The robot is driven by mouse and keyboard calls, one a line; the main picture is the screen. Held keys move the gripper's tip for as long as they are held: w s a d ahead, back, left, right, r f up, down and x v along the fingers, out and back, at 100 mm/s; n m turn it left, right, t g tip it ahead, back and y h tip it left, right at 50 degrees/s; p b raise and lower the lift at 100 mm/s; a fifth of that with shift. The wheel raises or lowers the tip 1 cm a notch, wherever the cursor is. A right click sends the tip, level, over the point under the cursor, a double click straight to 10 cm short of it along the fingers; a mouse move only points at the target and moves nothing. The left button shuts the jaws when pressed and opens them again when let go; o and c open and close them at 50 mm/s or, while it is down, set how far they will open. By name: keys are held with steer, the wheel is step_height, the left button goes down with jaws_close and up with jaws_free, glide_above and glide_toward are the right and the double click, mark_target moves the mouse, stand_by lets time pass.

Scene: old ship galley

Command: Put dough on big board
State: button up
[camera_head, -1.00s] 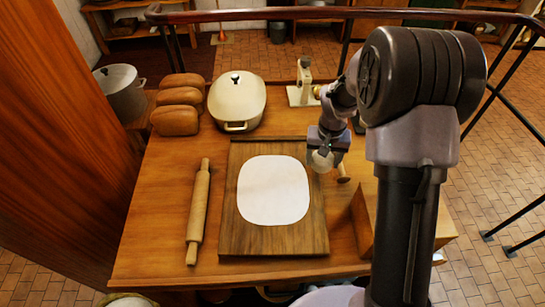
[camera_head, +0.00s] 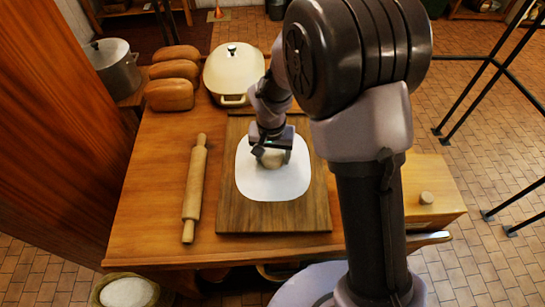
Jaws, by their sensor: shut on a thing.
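The big board (camera_head: 232,208) is a dark wooden rectangle in the middle of the table, with a white rounded sheet (camera_head: 270,188) on it. My gripper (camera_head: 271,155) is over the upper part of the white sheet and is shut on a pale, round lump of dough (camera_head: 270,159). The fingers partly hide the dough. I cannot tell whether the dough touches the sheet.
A rolling pin (camera_head: 195,188) lies left of the board. Several bread loaves (camera_head: 168,95) and a cream lidded pot (camera_head: 232,72) stand behind. A wooden box with a knob (camera_head: 426,198) is at the right. A metal pot (camera_head: 112,66) stands at the back left.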

steer(key=shift+c, duration=0.9)
steer(key=shift+f, duration=0.1)
steer(key=o, duration=1.7)
